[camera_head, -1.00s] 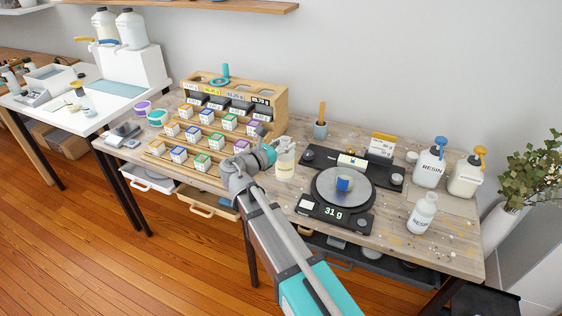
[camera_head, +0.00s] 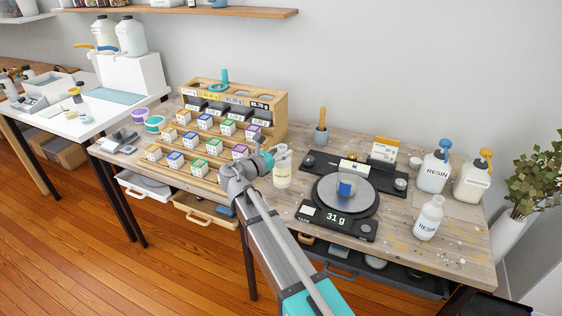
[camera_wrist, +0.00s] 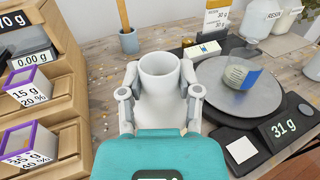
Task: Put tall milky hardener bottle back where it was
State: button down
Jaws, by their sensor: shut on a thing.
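The tall milky bottle (camera_head: 282,170) is upright in my gripper (camera_head: 267,162), left of the scale and right of the colour rack. Its label is too small to read. In the wrist view the bottle (camera_wrist: 160,72) shows its open, pale mouth, and my gripper (camera_wrist: 160,94) has a finger closed on each side of it. The bottle's base is hidden in the wrist view. I cannot tell whether it touches the table or hangs just above it.
The black scale (camera_head: 310,214) reads 31 g and bears a cup with blue (camera_head: 345,188). A wooden rack (camera_head: 281,112) of small boxes stands left. A small resin bottle (camera_head: 428,220) and two pump bottles, blue-topped (camera_head: 433,176) and yellow-topped (camera_head: 471,182), stand right. A brush pot (camera_head: 321,135) is behind.

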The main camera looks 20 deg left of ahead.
jog(key=shift+f, duration=0.1)
jog(key=shift+w+a+f+b, duration=0.2)
jog(key=shift+w+f+b, duration=0.2)
jog(key=shift+b, duration=0.2)
jog(key=shift+f+b, duration=1.45)
jog(key=shift+f, duration=0.2)
jog(key=shift+c, duration=1.5)
grip_release()
jog(key=shift+r, duration=0.2)
jog(key=v, duration=1.2)
jog(key=shift+s, duration=0.15)
